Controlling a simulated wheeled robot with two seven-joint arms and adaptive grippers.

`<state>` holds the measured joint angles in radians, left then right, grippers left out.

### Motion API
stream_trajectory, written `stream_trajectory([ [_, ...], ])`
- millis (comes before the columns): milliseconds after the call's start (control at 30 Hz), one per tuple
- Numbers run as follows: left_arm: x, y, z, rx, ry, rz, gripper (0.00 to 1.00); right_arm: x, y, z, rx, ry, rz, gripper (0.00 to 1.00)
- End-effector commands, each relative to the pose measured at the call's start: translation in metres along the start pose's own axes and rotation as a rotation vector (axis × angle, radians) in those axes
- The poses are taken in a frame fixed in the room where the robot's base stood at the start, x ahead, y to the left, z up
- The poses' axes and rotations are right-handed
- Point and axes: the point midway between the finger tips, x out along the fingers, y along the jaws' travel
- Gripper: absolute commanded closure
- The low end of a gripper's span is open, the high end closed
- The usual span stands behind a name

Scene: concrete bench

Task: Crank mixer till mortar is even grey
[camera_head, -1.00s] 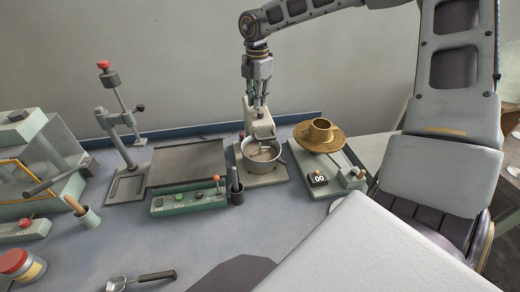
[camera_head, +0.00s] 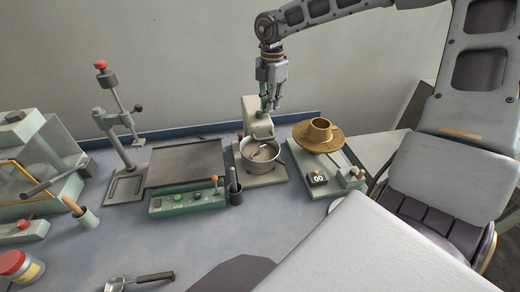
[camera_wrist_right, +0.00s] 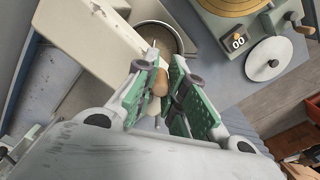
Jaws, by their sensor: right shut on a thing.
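The mixer (camera_head: 256,118) is a pale stand on a flat base at the back of the bench. Its metal bowl (camera_head: 264,170) sits under the head and holds greyish-beige mortar (camera_head: 267,153) with a paddle in it. My right gripper (camera_head: 270,108) comes down from above beside the mixer's head. In the right wrist view, the gripper (camera_wrist_right: 160,92) is shut on the rounded wooden crank knob (camera_wrist_right: 160,82), between its green finger pads. The bowl (camera_wrist_right: 176,35) shows past the fingers, partly hidden by the mixer head. My left gripper is out of view.
A brass dish on a green stand (camera_head: 322,137) is right of the mixer, with a small counter (camera_head: 317,179). A green control box (camera_head: 188,197) and dark plate (camera_head: 187,160) lie left. A scoop (camera_head: 140,281) lies at the front. The middle front bench is fairly clear.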

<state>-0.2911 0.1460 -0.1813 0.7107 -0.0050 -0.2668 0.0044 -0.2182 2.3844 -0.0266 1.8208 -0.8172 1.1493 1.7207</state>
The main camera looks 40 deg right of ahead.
Motion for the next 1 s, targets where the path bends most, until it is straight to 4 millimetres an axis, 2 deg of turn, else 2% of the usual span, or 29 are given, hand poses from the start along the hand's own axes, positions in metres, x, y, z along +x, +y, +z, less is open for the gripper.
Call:
stream_trajectory([
  [33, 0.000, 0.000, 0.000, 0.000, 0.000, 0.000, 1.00, 0.004, -0.009, -0.004, -0.004, 0.005, -0.018, 1.00],
  [100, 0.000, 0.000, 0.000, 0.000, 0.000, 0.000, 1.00, 0.004, -0.015, -0.007, -0.004, 0.005, -0.019, 1.00],
  [400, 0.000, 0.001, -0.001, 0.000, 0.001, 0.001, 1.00, 0.005, -0.033, -0.029, -0.004, 0.006, -0.021, 1.00],
  [533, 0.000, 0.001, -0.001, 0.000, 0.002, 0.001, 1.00, 0.005, -0.036, -0.041, -0.003, 0.005, -0.022, 1.00],
  [800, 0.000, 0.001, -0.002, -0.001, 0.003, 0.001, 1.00, 0.005, -0.028, -0.065, -0.005, 0.008, -0.017, 0.99],
  [1000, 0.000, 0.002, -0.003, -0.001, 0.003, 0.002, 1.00, 0.004, -0.027, -0.069, -0.004, 0.010, -0.017, 0.99],
])
